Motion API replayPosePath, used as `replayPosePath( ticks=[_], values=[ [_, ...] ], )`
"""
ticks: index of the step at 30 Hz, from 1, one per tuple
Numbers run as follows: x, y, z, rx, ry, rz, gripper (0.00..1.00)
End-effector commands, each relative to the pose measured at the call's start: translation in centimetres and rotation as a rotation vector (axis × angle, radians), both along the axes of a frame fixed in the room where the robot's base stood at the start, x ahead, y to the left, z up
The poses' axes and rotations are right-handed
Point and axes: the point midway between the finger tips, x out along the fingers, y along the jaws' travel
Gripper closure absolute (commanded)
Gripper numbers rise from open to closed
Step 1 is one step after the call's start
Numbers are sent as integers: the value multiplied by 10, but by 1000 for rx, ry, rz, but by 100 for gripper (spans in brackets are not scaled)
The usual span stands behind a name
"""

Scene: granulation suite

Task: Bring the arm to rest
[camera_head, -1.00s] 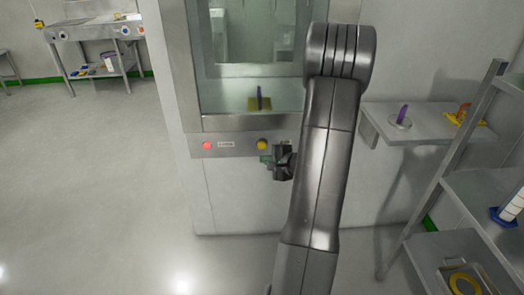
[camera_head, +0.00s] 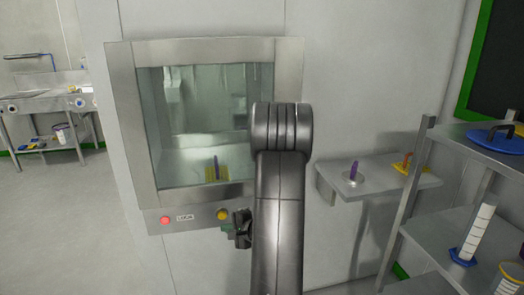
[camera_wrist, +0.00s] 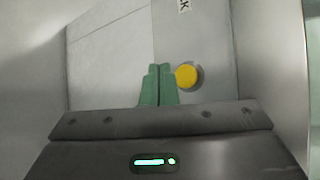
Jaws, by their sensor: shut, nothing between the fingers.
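My gripper (camera_head: 228,229) is at the lower front of the wall hatch, just below the yellow button (camera_head: 222,214). My own arm hides part of it in the head view. In the wrist view the green fingers of my gripper (camera_wrist: 157,70) are together with nothing between them. The yellow button (camera_wrist: 187,76) lies just right of the fingertips there. I cannot tell whether the fingers touch the panel.
The hatch (camera_head: 290,75) has a glass window, with a purple item on a yellow rack (camera_head: 214,173) inside. A red button (camera_head: 165,220) is left of the yellow one. A wall shelf (camera_head: 385,185) and a metal rack (camera_head: 470,194) stand right. Open floor (camera_head: 80,230) lies left.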

Motion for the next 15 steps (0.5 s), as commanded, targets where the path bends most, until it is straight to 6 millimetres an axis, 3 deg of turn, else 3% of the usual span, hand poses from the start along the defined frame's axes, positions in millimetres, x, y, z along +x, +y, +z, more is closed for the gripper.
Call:
replayPosePath(
  ticks=[15],
  values=[
    [-4, -2, 1, 0, 2, -1, 100]
  ],
)
